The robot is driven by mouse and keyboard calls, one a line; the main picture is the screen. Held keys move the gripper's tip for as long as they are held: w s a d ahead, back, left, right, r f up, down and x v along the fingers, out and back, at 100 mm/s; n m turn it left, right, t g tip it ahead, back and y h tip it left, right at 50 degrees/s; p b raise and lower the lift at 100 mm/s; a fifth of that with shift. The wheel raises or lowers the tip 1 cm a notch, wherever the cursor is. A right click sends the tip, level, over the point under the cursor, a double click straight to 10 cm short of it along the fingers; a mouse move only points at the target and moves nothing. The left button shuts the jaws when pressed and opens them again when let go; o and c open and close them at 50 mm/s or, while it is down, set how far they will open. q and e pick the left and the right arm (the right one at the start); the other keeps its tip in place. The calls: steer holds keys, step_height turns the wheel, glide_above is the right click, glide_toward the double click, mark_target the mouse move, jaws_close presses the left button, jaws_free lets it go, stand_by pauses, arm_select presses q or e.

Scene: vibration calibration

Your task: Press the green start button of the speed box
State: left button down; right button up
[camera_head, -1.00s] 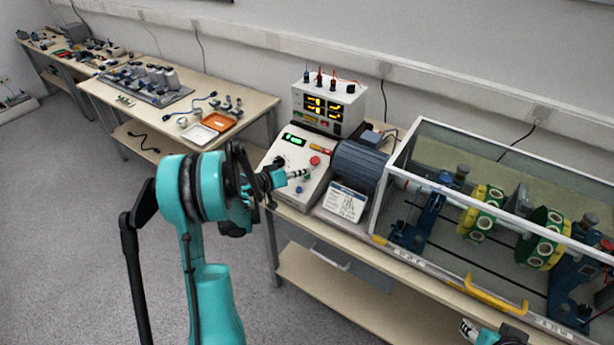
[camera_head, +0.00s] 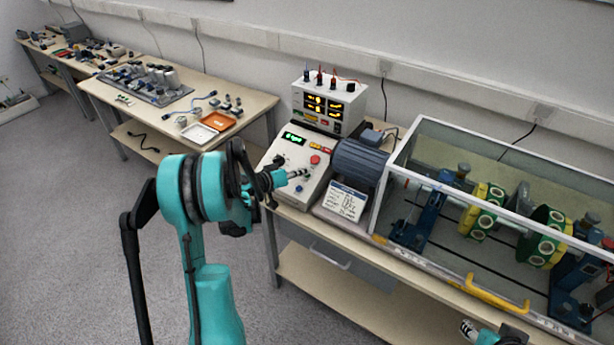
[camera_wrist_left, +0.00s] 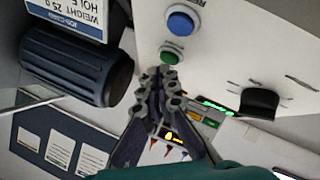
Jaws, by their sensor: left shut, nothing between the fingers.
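The speed box (camera_head: 285,160) is a sloped white panel with a lit green display, a red button (camera_head: 315,160) and a blue button (camera_head: 299,189). In the left wrist view the green button (camera_wrist_left: 172,50) sits next to the blue button (camera_wrist_left: 182,20). My left gripper (camera_head: 304,172) is shut and empty over the panel. In the left wrist view its fingertips (camera_wrist_left: 167,78) are just short of the green button, very close to it; whether they touch cannot be told. The green button is not clear in the head view, near the fingertips.
A grey ribbed motor (camera_head: 358,163) stands right of the box, with a white card (camera_head: 344,202) before it. A glazed frame (camera_head: 420,152) encloses the rotor with yellow and green discs. A meter box (camera_head: 328,103) stands behind. A black knob (camera_wrist_left: 262,102) is on the panel.

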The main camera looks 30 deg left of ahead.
arm_select(q)
steer(key=shift+w+f+b, duration=0.2)
steer(key=shift+f+b, duration=0.2)
steer(key=shift+f, duration=0.05)
stand_by(0.7)
steer(key=shift+r, duration=0.1)
steer(key=shift+s+r+p, duration=0.35)
steer(key=shift+r+p, duration=0.05)
steer(key=shift+r, duration=0.3)
steer(key=r+p, duration=0.1)
steer(key=s+r+p, duration=0.1)
steer(key=r, duration=0.1)
steer(key=s+r, duration=0.1)
steer(key=shift+a+r+p, duration=0.1)
steer(key=shift+r+p, duration=0.1)
steer(key=shift+p, duration=0.2)
stand_by(0.3)
stand_by(0.4)
